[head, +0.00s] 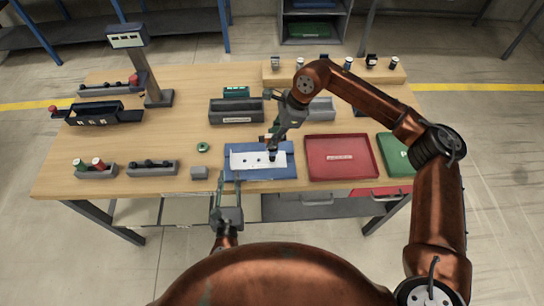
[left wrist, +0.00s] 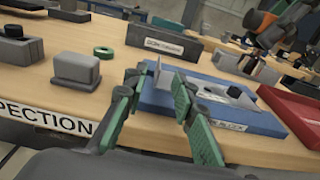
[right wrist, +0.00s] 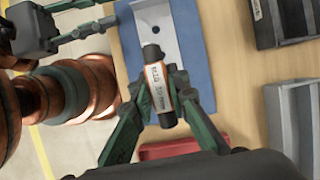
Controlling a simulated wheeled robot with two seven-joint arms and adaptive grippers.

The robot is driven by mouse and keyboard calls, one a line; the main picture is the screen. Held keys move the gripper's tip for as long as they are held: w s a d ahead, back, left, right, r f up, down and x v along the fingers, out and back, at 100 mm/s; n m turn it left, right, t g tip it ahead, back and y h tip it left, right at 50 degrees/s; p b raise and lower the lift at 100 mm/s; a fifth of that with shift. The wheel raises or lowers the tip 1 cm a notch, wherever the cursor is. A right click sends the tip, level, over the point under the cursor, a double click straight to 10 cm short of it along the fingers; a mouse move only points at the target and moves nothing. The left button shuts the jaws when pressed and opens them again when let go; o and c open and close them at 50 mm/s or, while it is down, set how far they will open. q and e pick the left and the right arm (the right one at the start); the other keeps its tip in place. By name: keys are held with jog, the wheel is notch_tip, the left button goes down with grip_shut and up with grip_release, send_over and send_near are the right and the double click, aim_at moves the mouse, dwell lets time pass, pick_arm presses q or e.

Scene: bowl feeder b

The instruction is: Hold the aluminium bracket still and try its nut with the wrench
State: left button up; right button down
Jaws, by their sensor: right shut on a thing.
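The pale aluminium bracket (head: 248,160) lies on the blue board (head: 268,175) at the front middle of the bench. In the left wrist view its upright end flange (left wrist: 165,80) shows between my left fingers. My left gripper (head: 228,188) is open and empty at the front left corner of the board, apart from the bracket as far as I can tell. My right gripper (head: 272,142) is over the bracket, shut on a black tool with an orange labelled band, probably the wrench (right wrist: 158,85). The tool's lower end and the nut cannot be made out.
A red tray (head: 310,168) and a green tray (head: 396,163) lie right of the board. A grey block (head: 200,172) and a green ring (head: 203,147) are on its left. Dark bins (head: 236,117) stand behind. Bare wood shows left of the board.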

pick_arm(q)
jog(key=s+a, duration=0.5)
jog(key=s, duration=0.3)
jog(key=shift+s+a, duration=0.2)
jog(key=shift+a, duration=0.1)
dwell(0.6)
